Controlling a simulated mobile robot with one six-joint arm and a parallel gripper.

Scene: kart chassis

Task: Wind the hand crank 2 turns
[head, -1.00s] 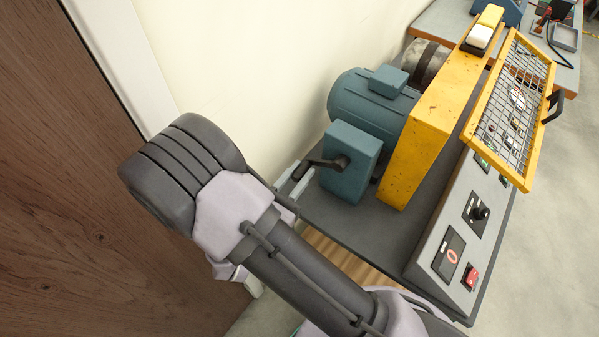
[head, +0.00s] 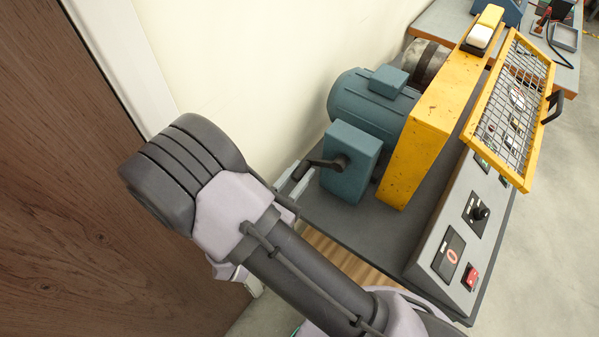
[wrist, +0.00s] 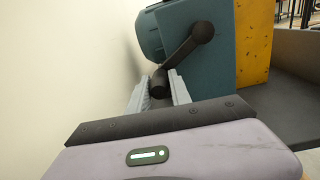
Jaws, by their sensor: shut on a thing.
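The hand crank (head: 322,163) is a black arm on the side of a teal box (head: 351,160). In the head view its arm runs from the hub leftward and slightly down to the handle. In the wrist view the crank arm (wrist: 185,47) slants from the hub at upper right down to the dark handle (wrist: 159,83). My gripper (head: 293,180) is at the handle, and in the wrist view its two light grey fingers (wrist: 159,92) are shut on it, one on each side. My forearm hides part of the gripper in the head view.
A teal motor (head: 370,108) and a yellow guard (head: 428,130) stand behind the box on a dark bench. A sloped control panel (head: 455,240) and a yellow mesh cover (head: 515,95) are to the right. A cream wall (head: 235,60) and a brown wooden panel (head: 70,180) are close on the left.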

